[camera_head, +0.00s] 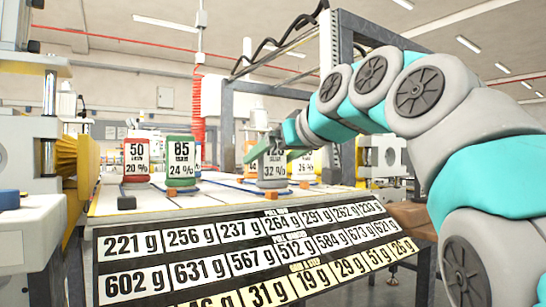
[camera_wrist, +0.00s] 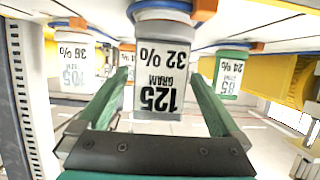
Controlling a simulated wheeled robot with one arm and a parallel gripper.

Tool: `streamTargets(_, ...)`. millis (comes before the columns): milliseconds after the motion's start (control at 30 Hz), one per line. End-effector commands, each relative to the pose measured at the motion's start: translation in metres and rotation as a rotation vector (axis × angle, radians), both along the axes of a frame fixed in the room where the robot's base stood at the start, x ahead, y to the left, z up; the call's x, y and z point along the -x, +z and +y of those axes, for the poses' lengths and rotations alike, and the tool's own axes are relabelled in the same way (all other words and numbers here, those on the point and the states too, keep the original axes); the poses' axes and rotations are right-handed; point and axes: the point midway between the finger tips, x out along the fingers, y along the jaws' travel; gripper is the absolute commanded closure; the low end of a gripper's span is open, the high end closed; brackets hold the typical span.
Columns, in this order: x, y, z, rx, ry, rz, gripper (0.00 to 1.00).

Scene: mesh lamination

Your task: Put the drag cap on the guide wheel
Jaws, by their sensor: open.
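I cannot tell for certain which part is the drag cap or the guide wheel. A grey canister labelled 125 gram, 32 % (camera_head: 272,172) stands upright on the white table. It shows upside down in the wrist view (camera_wrist: 163,75). My gripper (camera_head: 276,153) is at this canister, with its green fingers open. In the wrist view the fingers lie on both sides of the canister, with visible gaps, and I cannot see them gripping it. A red canister labelled 50 (camera_head: 136,160) and a green one labelled 85, 24 % (camera_head: 181,160) stand to the left.
More canisters stand beside and behind, one labelled 105, 36 % (camera_wrist: 77,65). A black board with rows of gram labels (camera_head: 245,262) hangs at the table's front edge. Yellow ribbed machine parts (camera_head: 82,165) are at the left. A dark metal frame (camera_head: 340,60) rises behind the arm.

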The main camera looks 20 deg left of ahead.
Motion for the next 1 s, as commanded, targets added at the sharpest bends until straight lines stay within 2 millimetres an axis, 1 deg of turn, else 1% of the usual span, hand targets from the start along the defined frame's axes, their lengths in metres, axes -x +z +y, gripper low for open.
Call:
streamTargets(167, 0.0, 0.004, 0.0, 0.0, 0.0, 0.0, 0.0)
streamTargets(267, 0.004, 0.006, -0.005, -0.001, -0.001, -0.002, 0.0)
streamTargets(467, 0.023, 0.015, -0.026, 0.0, 0.001, 0.0, 0.0)
streamTargets(700, 0.055, 0.034, -0.063, 0.0, 0.001, -0.003, 0.0)
streamTargets(800, 0.065, 0.041, -0.075, -0.003, 0.001, -0.005, 0.0)
streamTargets(900, 0.071, 0.044, -0.082, 0.0, 0.0, -0.004, 0.0)
streamTargets(1000, 0.074, 0.045, -0.086, 0.001, 0.001, -0.001, 0.0)
